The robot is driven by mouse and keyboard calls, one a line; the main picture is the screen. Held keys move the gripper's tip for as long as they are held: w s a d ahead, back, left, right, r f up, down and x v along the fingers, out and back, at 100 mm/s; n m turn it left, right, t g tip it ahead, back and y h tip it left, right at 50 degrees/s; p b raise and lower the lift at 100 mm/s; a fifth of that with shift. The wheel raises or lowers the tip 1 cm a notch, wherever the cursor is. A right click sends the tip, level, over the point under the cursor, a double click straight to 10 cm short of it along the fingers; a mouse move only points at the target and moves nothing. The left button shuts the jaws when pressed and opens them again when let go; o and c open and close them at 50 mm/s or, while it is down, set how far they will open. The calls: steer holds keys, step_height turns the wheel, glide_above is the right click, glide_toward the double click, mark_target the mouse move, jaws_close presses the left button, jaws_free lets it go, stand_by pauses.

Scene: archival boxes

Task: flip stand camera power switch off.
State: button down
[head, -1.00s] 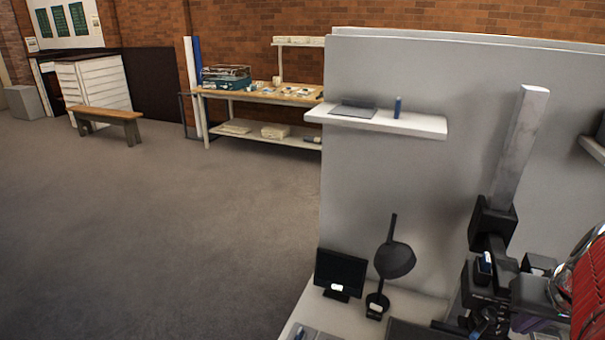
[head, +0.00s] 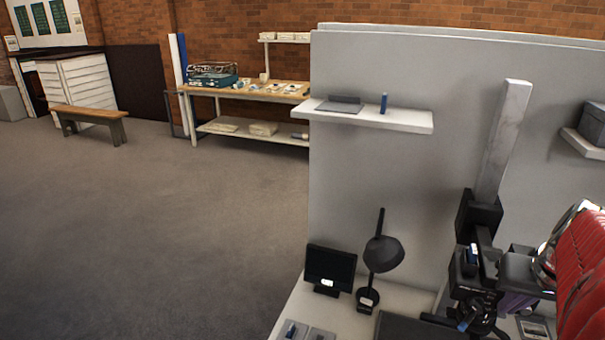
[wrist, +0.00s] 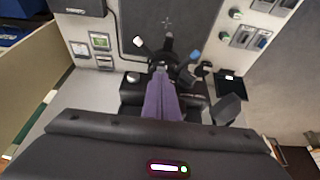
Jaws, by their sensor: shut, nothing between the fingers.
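The stand camera (head: 470,290) is a black boxy unit on a stand with a pale upright column (head: 505,140), at the lower right of the head view. A small blue and white part (head: 473,254) shows on its upper side; I cannot tell if this is the power switch or how it is set. My gripper (head: 510,302) is close beside the camera, its purple fingers partly hidden. In the wrist view the purple fingers of my gripper (wrist: 162,72) are shut and empty, pointing at the black camera parts (wrist: 132,90). I cannot tell whether they touch.
A monitor (head: 330,268) and a dark lamp (head: 383,255) stand on the pale desk (head: 300,310) left of the camera. A grey partition (head: 400,180) with a shelf (head: 370,117) rises behind. In the wrist view, a dark board (wrist: 190,20) lies below. Open floor is at left.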

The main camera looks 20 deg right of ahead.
step_height(320, 180, up, 10)
steer(key=shift+f, duration=0.15)
stand_by(0.3)
steer(key=shift+w, duration=0.1)
